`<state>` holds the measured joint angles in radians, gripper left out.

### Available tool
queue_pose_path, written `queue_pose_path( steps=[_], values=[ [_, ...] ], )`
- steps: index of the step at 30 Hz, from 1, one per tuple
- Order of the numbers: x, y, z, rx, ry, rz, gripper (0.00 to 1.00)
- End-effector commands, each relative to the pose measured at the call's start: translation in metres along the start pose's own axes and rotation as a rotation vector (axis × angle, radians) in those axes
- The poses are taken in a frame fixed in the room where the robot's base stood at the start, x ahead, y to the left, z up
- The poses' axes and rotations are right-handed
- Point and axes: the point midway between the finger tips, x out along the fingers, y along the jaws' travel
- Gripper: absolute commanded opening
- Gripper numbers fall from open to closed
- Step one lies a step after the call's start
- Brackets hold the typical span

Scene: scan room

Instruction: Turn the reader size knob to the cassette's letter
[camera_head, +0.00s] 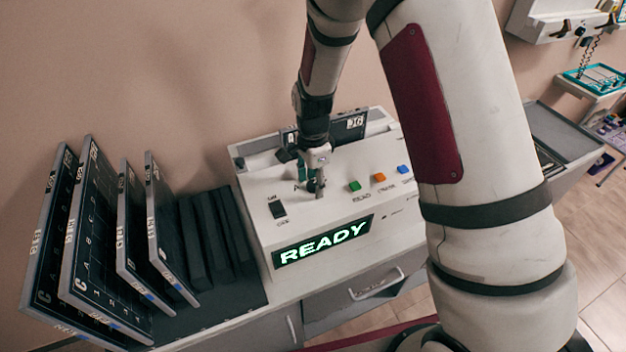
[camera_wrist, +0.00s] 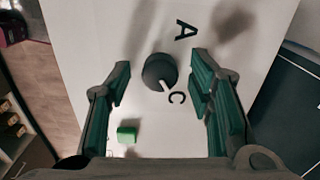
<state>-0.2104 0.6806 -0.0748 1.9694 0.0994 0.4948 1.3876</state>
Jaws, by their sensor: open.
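The size knob (camera_wrist: 158,70) is dark and round, with a white pointer mark aimed toward the letter C (camera_wrist: 177,97). A letter A (camera_wrist: 185,30) is printed on the other side of it. My gripper (camera_head: 315,187) is open above the panel of the white reader (camera_head: 262,212). In the wrist view its green-padded fingers stand on either side of the knob, apart from it. My gripper hides the knob in the head view. A dark cassette (camera_head: 342,137) stands in the slot at the reader's back. Its white label is too small to read surely.
Green (camera_head: 354,186), orange (camera_head: 379,177) and blue (camera_head: 403,169) buttons lie right of my gripper. A black switch (camera_head: 278,209) is to its left. The display (camera_head: 323,242) reads READY. Several cassettes (camera_head: 85,235) stand in a rack at the left.

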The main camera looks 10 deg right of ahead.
Motion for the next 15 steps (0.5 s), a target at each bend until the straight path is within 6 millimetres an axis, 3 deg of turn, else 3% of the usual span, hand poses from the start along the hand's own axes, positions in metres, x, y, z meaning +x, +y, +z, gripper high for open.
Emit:
queue_pose_path(
  steps=[5,11,15],
  values=[
    [-0.0001,-0.0002,0.0000,0.000,0.000,0.000,0.48],
    [-0.0003,-0.0002,-0.0001,0.000,0.000,0.000,0.03],
    [-0.0003,-0.0002,0.0000,-0.001,0.000,0.000,0.00]
  ],
)
